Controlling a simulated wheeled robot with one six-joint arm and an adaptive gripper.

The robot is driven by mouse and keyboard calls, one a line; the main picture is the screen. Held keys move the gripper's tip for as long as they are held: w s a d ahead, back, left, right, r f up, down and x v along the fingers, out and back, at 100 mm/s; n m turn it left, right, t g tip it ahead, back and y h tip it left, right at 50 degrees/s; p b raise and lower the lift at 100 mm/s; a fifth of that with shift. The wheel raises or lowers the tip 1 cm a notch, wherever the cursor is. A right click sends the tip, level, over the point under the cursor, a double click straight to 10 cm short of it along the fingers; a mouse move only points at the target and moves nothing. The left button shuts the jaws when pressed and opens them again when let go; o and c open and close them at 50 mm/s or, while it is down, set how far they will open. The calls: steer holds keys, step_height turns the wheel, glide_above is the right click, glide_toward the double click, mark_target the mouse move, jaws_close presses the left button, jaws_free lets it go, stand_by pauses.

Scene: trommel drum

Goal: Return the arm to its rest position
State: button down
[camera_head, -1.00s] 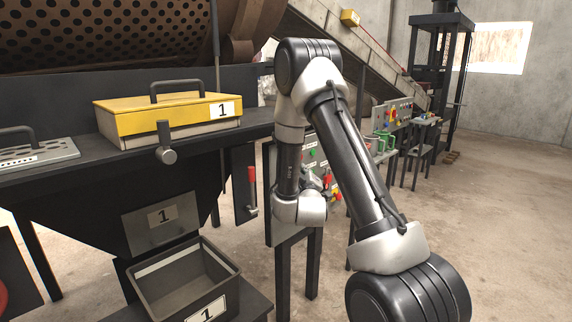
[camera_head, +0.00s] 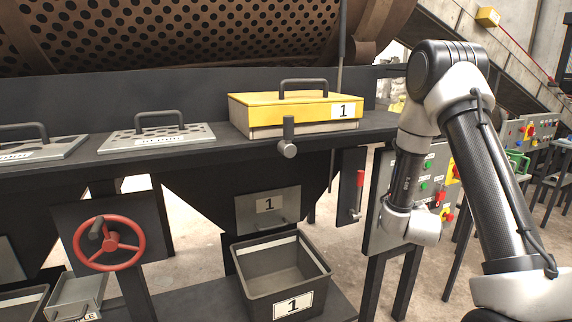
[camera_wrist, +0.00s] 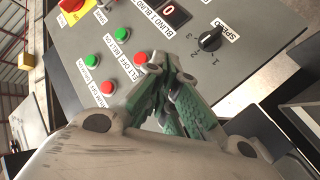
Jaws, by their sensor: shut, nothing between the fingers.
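My arm (camera_head: 490,180) stands at the right of the head view, bent at the elbow, with the forearm hanging down. My gripper shows in the wrist view (camera_wrist: 168,75), its green fingers together with nothing between them. It is in front of a grey control panel (camera_wrist: 230,75) with red and green buttons and a black speed knob (camera_wrist: 210,39). The fingertips look close to the panel's red button (camera_wrist: 140,58); I cannot tell whether they touch. In the head view the gripper is hidden behind my arm, and the panel (camera_head: 381,200) is partly covered.
A yellow-lidded box (camera_head: 290,108) marked 1 sits on the dark bench (camera_head: 190,155). A grey bin (camera_head: 262,282) marked 1 stands below the chute. A red handwheel (camera_head: 109,243) is at the left. The perforated drum (camera_head: 190,30) is behind. Open floor shows between the legs.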

steer(key=s+a+f+m+g+y, duration=0.1)
steer(key=s+a+f+g+y, duration=0.3)
steer(key=f, duration=0.3)
steer(key=s+a+r+m+g+y, duration=0.15)
steer(key=s+a+g, duration=0.3)
steer(key=s, duration=0.45)
steer(key=s+r, duration=2.5)
steer(key=r, duration=0.1)
steer(key=shift+a+r+g, duration=0.25)
steer(key=shift+a+g, duration=0.1)
steer(key=shift+a, duration=0.1)
